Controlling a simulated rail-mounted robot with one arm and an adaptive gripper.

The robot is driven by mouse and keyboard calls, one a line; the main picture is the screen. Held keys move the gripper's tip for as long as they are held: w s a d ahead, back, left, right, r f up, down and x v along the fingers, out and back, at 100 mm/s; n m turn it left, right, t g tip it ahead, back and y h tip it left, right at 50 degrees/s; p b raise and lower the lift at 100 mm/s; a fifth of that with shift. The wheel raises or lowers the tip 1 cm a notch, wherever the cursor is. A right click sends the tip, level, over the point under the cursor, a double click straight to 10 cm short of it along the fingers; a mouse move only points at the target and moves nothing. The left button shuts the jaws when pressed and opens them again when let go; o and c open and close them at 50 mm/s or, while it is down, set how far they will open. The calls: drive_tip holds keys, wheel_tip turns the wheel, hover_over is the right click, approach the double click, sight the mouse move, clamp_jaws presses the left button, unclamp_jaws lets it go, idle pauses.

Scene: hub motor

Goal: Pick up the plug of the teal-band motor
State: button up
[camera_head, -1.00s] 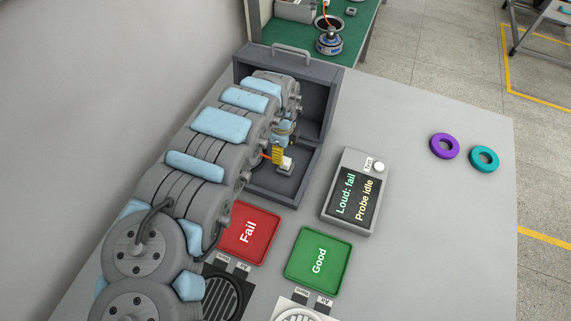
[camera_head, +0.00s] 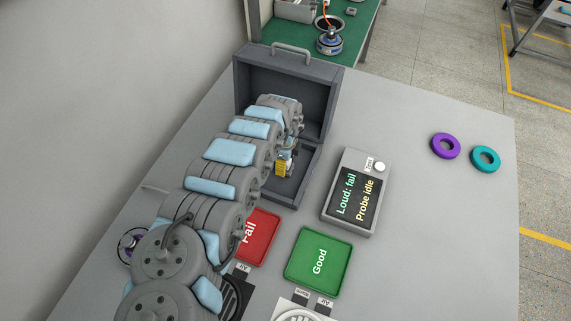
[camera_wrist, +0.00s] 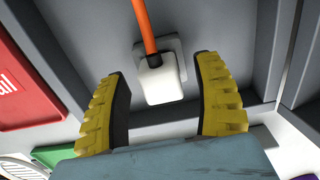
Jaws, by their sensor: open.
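A white plug (camera_wrist: 161,82) with an orange cable sits upright on a small grey block inside the open grey case (camera_head: 327,95). In the wrist view it lies between the yellow fingers of my gripper (camera_wrist: 158,75), with a gap on both sides. My gripper is open and points down into the case; it also shows in the head view (camera_head: 282,168), where my arm and fingers hide the plug. No teal-band motor can be made out; the plug's cable runs out of the top of the wrist view.
A red Fail tray (camera_head: 262,232), a green Good tray (camera_head: 318,261) and a tester (camera_head: 356,192) stand nearby. A purple ring (camera_head: 446,146) and a teal ring (camera_head: 486,159) lie at right. A purple-banded motor (camera_head: 130,246) is partly behind my arm. The case walls are close.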

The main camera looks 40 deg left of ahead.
drive_tip(key=shift+f, duration=0.2)
clamp_jaws()
idle(0.4)
drive_tip(key=shift+r, duration=0.45)
wheel_tip(320, 180, up, 3)
drive_tip(key=shift+f+p, duration=0.1)
drive_tip(key=shift+p, duration=0.25)
drive_tip(key=s+d+r+p, duration=0.7)
drive_tip(key=s+r+p, duration=0.2)
drive_tip(key=p, duration=0.7)
drive_tip(key=s, duration=0.2)
drive_tip(key=shift+s+r, duration=0.25)
drive_tip(key=shift+s, duration=0.05)
